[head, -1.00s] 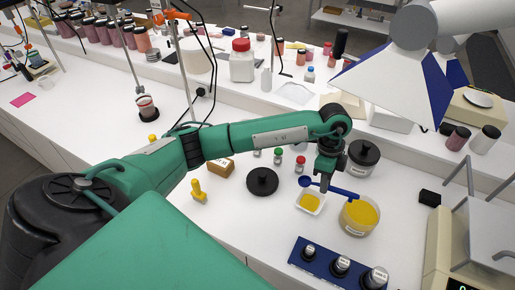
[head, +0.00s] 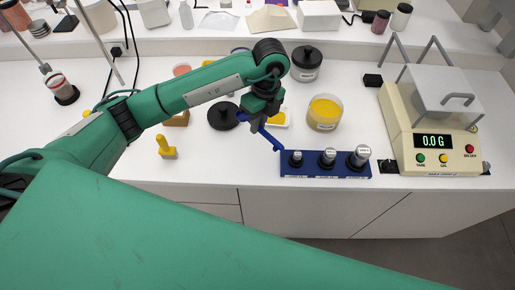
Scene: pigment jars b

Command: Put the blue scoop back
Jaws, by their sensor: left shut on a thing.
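The blue scoop (head: 272,140) is held by my left gripper (head: 256,120), which is shut on it. The scoop slants down to the right, its lower end close to the left end of the blue rack (head: 325,175). I cannot tell whether it touches the rack. The rack lies near the front edge and bears several dark pieces with pale tops. Behind it stands a clear jar of yellow pigment (head: 324,112). A white dish with yellow powder (head: 280,118) sits just right of the gripper, partly hidden by it. My right gripper is not in view.
A balance (head: 435,130) reading 0.0 stands on the right. A black lid (head: 222,116) lies left of my gripper, and a black-lidded jar (head: 306,64) stands behind. A yellow stamp-like piece (head: 166,147) is further left. The counter's front edge is just before the rack.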

